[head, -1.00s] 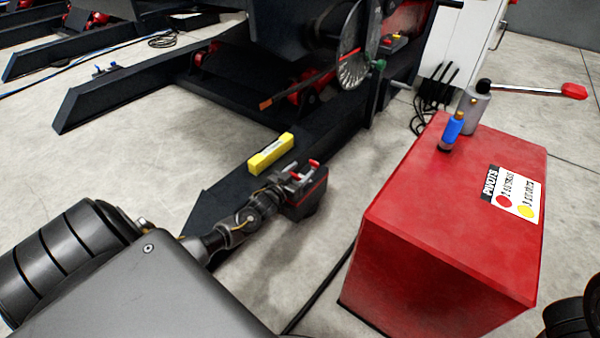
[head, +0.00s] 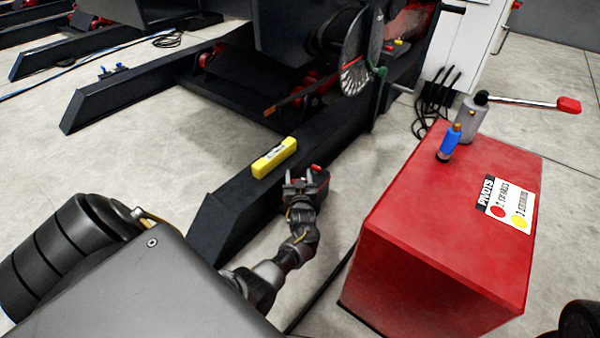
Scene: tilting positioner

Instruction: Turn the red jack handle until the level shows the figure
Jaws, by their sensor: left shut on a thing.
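The yellow level (head: 268,165) lies on the dark beam of the positioner, just above and left of my left gripper. The figure on it is too small to read. My left gripper (head: 303,183) reaches in from the lower left and is shut beside the beam. Small red parts of the jack handle (head: 316,168) show at its fingers. The fingers and wrist hide most of the handle. A dark block with a red edge sits close against the gripper; I cannot tell where it joins. My right gripper is not in view.
A red box (head: 400,245) with a label stands right of the gripper. Positioner frames fill the back.

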